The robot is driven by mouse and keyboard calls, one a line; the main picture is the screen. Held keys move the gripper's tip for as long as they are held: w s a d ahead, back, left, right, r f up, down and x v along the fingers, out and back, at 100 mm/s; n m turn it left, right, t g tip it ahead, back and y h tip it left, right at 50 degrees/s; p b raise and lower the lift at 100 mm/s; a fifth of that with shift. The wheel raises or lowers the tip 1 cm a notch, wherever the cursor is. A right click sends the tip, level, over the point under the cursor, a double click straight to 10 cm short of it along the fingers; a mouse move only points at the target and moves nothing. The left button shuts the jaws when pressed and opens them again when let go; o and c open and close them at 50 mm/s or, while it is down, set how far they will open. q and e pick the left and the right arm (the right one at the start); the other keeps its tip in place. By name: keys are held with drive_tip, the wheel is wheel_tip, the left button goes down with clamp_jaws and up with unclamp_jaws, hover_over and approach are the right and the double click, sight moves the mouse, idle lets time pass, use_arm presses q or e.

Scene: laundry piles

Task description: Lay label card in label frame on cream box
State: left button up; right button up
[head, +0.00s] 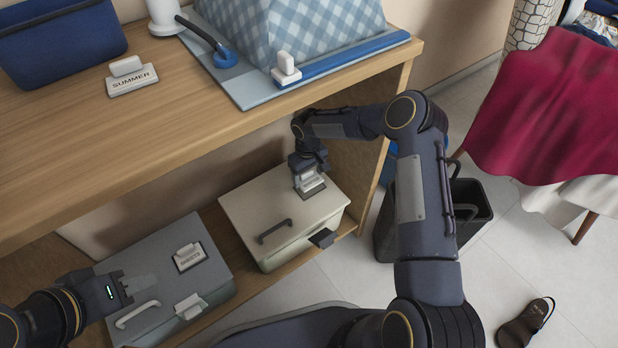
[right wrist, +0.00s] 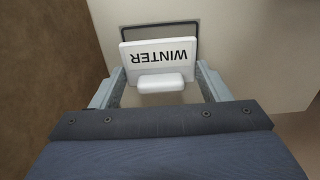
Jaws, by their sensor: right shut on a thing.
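The cream box (head: 285,212) stands on the lower shelf with its lid shut. A dark-edged label frame (right wrist: 198,27) lies on its lid. My right gripper (head: 308,176) is over the lid's far right part, shut on the white grip block of the label card (right wrist: 158,55). The card reads WINTER, upside down in the right wrist view. It overlaps the frame, whose far edge and upper sides show beyond it; I cannot tell whether the card touches the lid. My left gripper (head: 126,287) is over the grey box, apart from the cream box; its finger opening is unclear.
The grey box (head: 215,262) with a SHEETS card (head: 188,257) stands left of the cream box. The wooden tabletop (head: 60,165) overhangs the shelf, with a SUMMER card (head: 132,77) on it. A dark bin (head: 470,215) stands to the right.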

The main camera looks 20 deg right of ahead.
sight(308, 179)
wheel_tip(308, 179, down, 2)
drive_tip(key=shift+s+a+f, duration=0.1)
drive_tip(key=shift+s, duration=0.05)
use_arm(q)
drive_tip(key=shift+s+f, duration=0.25)
drive_tip(key=shift+f, duration=0.4)
drive_tip(key=shift+f, duration=0.1)
use_arm(e)
drive_tip(key=shift+f+b, duration=0.15)
drive_tip(key=shift+b, duration=0.25)
drive_tip(key=o, duration=0.9)
drive_tip(key=shift+o, duration=0.2)
wheel_tip(308, 179, up, 8)
drive_tip(key=p, duration=0.3)
use_arm(q)
wheel_tip(308, 179, up, 3)
drive_tip(key=shift+r, duration=0.1)
